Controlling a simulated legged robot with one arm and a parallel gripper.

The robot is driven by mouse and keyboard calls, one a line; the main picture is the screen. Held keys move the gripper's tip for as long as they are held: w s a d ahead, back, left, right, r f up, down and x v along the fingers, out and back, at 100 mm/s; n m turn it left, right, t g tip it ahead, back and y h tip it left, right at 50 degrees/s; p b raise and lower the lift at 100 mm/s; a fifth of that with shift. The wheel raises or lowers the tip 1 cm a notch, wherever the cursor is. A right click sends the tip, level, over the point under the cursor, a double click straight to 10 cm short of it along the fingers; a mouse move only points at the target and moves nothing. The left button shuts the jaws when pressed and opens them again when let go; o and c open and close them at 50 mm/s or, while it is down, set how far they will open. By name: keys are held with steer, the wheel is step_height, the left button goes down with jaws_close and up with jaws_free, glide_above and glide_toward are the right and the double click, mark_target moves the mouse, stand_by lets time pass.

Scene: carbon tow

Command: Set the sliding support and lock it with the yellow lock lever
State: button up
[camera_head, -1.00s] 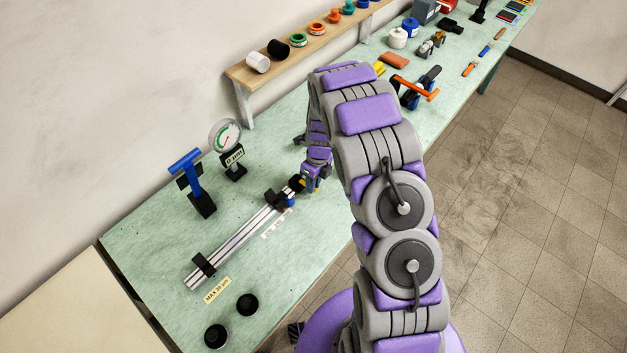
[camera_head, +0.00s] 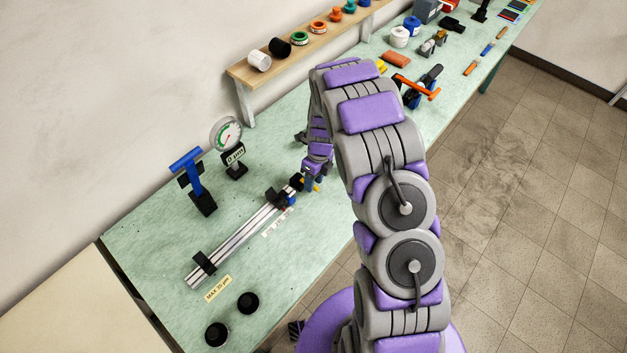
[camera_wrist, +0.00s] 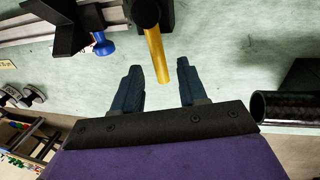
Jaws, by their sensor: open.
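The yellow lock lever (camera_wrist: 156,55) hangs from a dark round pivot in the wrist view. Its free end lies between the fingertips of my gripper (camera_wrist: 160,74), with clear space on both sides. The fingers are open and hold nothing. In the head view, my gripper (camera_head: 310,183) is at the far end of the silver rail (camera_head: 233,246), and the lever shows small beside it (camera_head: 317,187). A black support block (camera_head: 203,263) sits on the rail's near end. More black blocks (camera_head: 278,198) stand at the far end, with a blue knob (camera_wrist: 104,45). My arm partly hides this area.
A dial gauge (camera_head: 226,133) with a 0 µm label and a blue T-handle (camera_head: 186,161) stand behind the rail. Two black cups (camera_head: 247,303) lie near the front. A black tube (camera_wrist: 288,108) is right of my gripper. The green bench (camera_head: 150,235) is clear left of the rail.

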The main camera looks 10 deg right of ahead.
step_height(320, 180, up, 16)
steer(key=w+d+p, duration=0.1)
steer(key=w+d, duration=0.1)
steer(key=shift+d+r, duration=0.15)
steer(key=shift+d, duration=0.1)
stand_by(0.4)
